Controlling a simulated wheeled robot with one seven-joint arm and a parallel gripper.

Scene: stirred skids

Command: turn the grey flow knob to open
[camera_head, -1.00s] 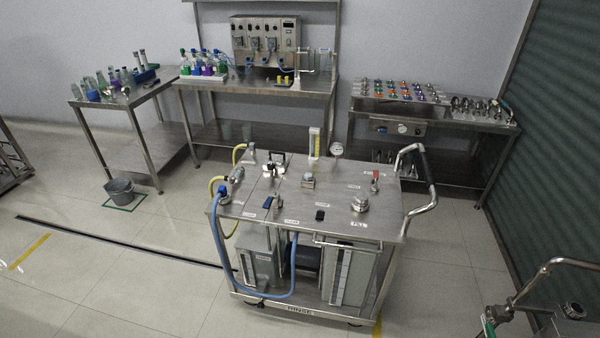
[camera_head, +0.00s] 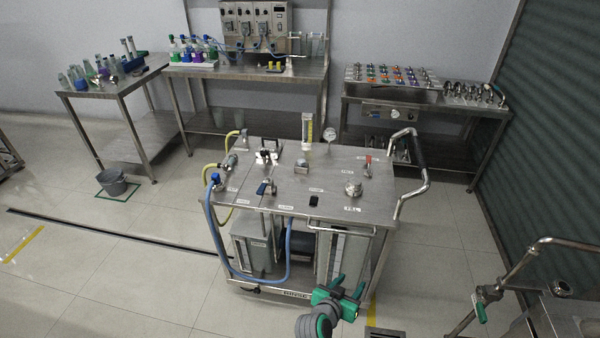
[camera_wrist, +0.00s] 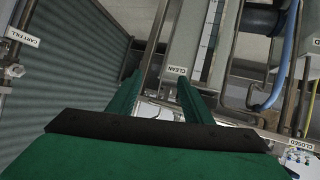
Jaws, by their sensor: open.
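The cart (camera_head: 330,208) stands in the middle of the head view with several fittings on its steel top. A small grey knob (camera_head: 301,166) sits behind the middle of the top, below an upright yellow-scaled flow tube (camera_head: 307,131). I take it for the flow knob; its setting is too small to read. My green gripper (camera_head: 346,287) is open and empty, low in front of the cart and well apart from the knob. In the wrist view its two green fingers (camera_wrist: 160,92) point at the cart's lower front, near a CLEAN label (camera_wrist: 176,70); the knob does not show there.
A round metal cap (camera_head: 353,188), a red-handled valve (camera_head: 367,161) and a blue lever (camera_head: 265,188) are also on the top. A bent handle (camera_head: 420,165) sticks out at the right. A blue hose (camera_head: 213,240) hangs at the left.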

